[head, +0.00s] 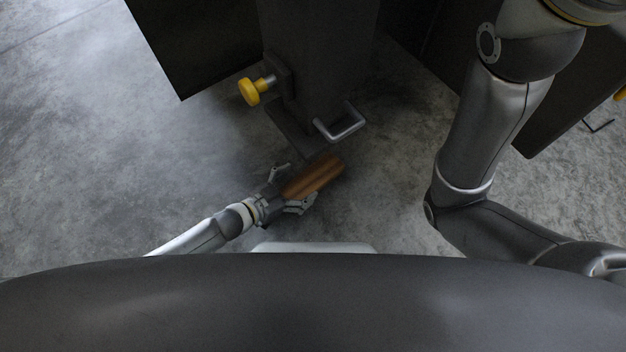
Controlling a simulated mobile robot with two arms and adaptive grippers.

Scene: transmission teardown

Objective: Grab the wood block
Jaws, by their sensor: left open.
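The wood block (318,176) is a brown, oblong piece low in the middle of the head view, close to the foot of a dark post. My left gripper (292,188) comes in from the lower left and is open. Its two fingers lie on either side of the block's near left end, one above and one below it in the picture. I cannot tell whether the fingers touch the wood. My right arm shows at the right, but its gripper is outside the picture.
A dark post (318,60) stands just beyond the block. It carries a yellow knob (250,92) and a bent metal handle (341,124) close above the block. Dark panels flank the post. Bare grey concrete floor (120,130) lies open to the left.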

